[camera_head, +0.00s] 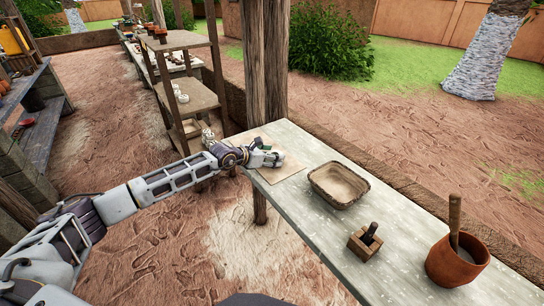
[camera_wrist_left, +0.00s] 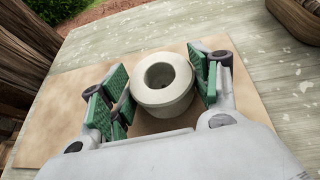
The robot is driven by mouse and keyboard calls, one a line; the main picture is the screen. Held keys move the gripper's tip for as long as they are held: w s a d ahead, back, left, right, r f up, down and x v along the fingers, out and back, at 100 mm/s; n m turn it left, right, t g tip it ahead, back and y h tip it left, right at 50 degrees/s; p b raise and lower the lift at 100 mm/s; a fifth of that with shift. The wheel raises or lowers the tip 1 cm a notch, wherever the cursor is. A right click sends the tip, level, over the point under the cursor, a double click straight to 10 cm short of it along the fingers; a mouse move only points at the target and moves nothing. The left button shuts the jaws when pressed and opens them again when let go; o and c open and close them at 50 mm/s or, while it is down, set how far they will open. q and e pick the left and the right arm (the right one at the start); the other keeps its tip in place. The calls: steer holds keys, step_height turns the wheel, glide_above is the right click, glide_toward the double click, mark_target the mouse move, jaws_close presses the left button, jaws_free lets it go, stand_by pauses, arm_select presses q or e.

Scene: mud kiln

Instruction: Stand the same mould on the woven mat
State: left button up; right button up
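A pale grey, ring-shaped mould (camera_wrist_left: 163,88) with a round hole in its top stands upright between the fingers of my left gripper (camera_wrist_left: 160,92). The green finger pads are on both sides of it, very close; whether they press on it cannot be told. Under it is the flat tan mat (camera_wrist_left: 60,125), lying on the table; contact between mould and mat is hidden. In the head view my left gripper (camera_head: 268,158) is low over the mat (camera_head: 290,168) at the table's far left end, and hides the mould. My right gripper is not in view.
On the grey table (camera_head: 330,228) stand a sand-filled rectangular tray (camera_head: 313,183), a small wooden box (camera_head: 355,249) with a dark handle, and a clay pot (camera_head: 432,266) with a stick. A wooden post (camera_head: 266,65) rises behind the mat. Shelves (camera_head: 188,100) stand beyond the table.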

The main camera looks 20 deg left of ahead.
arm_select(q)
steer(key=o, duration=0.4)
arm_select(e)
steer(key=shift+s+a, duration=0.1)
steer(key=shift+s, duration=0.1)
arm_select(q)
steer(key=shift+r, duration=0.2)
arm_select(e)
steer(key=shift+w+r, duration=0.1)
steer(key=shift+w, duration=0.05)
arm_select(q)
steer(key=shift+v, duration=3.5)
steer(key=shift+s+a+r, duration=0.15)
steer(key=shift+s+a, duration=0.2)
steer(key=shift+s, duration=0.2)
steer(key=shift+v, duration=1.8)
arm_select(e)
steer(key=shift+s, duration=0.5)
